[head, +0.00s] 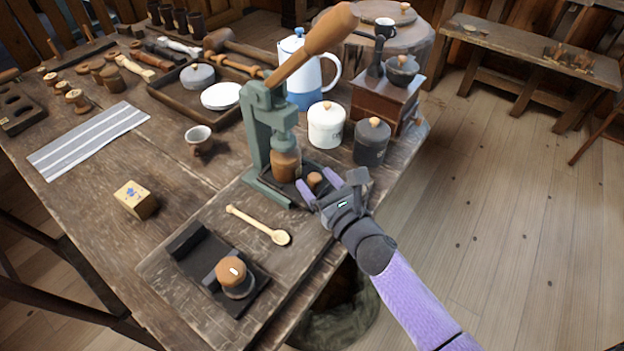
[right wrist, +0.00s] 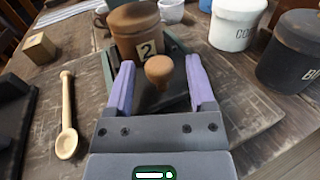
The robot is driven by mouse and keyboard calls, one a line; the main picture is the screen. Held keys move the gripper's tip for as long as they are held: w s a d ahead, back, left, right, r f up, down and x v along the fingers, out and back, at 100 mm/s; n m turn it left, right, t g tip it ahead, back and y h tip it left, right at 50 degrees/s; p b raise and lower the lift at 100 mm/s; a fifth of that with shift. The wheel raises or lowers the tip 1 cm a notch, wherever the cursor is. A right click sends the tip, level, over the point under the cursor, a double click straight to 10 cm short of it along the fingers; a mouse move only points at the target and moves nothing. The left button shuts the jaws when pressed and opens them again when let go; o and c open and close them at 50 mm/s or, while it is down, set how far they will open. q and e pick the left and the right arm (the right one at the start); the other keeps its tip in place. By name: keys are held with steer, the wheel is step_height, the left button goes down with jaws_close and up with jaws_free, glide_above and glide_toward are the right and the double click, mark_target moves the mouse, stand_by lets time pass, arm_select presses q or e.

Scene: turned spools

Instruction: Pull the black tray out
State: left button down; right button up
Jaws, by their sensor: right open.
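The black tray (head: 291,190) sits in the base of the green press (head: 262,130) near the table's right edge. A turned wooden knob (head: 315,180) stands at its near end; the knob (right wrist: 158,70) also shows in the right wrist view. A brown jar (head: 286,164) stands on the tray below the press head, and the wrist view shows it as a jar (right wrist: 136,32) marked "2". My right gripper (head: 318,184) is open, with its purple fingers on either side of the knob and a visible gap to it. My left gripper is out of view.
A white canister (head: 326,125) and a dark canister (head: 371,143) stand right of the press, before a coffee grinder (head: 385,100). A wooden spoon (head: 262,228) and a black mat (head: 195,258) with a tamper (head: 232,272) lie in front.

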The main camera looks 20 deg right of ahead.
steer(key=shift+w+a, duration=0.2)
steer(key=shift+w, duration=0.45)
steer(key=shift+c, duration=0.2)
jaws_close()
steer(key=shift+s+d, duration=0.1)
stand_by(0.7)
